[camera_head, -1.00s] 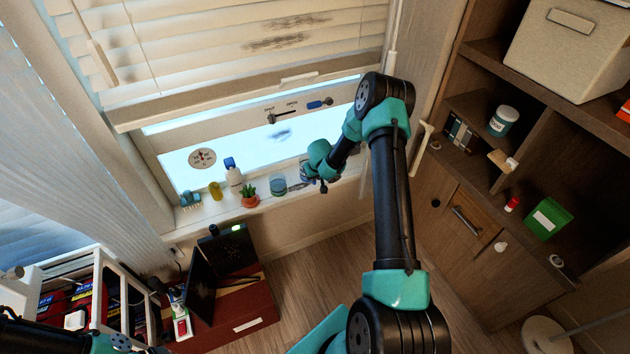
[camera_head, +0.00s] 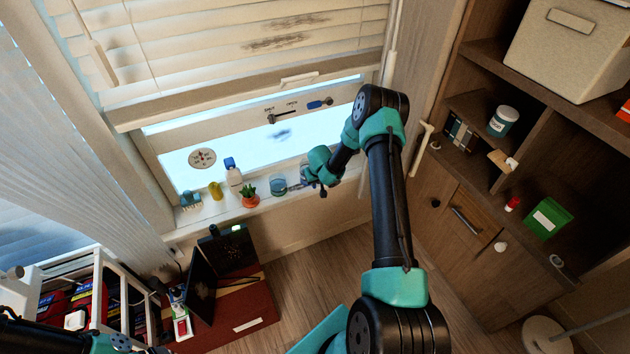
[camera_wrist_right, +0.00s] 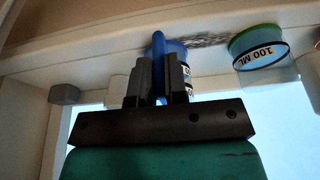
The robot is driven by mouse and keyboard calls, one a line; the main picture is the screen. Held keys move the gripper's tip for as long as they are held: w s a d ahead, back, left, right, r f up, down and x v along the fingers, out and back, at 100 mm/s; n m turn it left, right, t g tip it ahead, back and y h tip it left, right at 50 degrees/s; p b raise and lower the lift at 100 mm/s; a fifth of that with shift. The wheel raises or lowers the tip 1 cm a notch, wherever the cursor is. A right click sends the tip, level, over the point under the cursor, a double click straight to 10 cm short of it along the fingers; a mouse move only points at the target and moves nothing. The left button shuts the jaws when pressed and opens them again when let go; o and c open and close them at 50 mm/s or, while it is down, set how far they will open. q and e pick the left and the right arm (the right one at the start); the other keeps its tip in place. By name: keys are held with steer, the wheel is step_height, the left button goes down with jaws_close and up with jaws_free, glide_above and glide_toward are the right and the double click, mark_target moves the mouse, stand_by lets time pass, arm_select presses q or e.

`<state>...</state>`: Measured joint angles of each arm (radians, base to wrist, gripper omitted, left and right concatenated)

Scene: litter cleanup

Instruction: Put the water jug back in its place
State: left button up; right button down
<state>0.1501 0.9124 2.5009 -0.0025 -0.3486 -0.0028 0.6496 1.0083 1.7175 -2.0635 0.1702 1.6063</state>
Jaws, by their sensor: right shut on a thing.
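The water jug (camera_wrist_right: 178,48) is a clear vessel with a blue handle and blue contents. In the right wrist view my right gripper (camera_wrist_right: 160,75) is shut on its upright handle, one dark finger on each side. In the head view the jug (camera_head: 304,169) is mostly hidden by my right gripper (camera_head: 300,185), over the right part of the windowsill (camera_head: 225,209). I cannot tell whether it touches the sill. My left arm (camera_head: 105,343) shows at the bottom left edge; its fingers cannot be made out.
A clear cup (camera_head: 278,185) marked 100 ML (camera_wrist_right: 262,52) stands on the sill beside the jug. A potted plant (camera_head: 250,196), a blue-capped bottle (camera_head: 233,174) and a yellow item (camera_head: 215,190) stand further left. A wooden shelf unit (camera_head: 470,190) is at right.

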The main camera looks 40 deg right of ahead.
steer(key=c, duration=1.1)
jaws_free()
steer(key=shift+f, duration=0.1)
steer(key=shift+c, duration=0.2)
steer(key=v, duration=1.2)
steer(key=shift+a, duration=0.1)
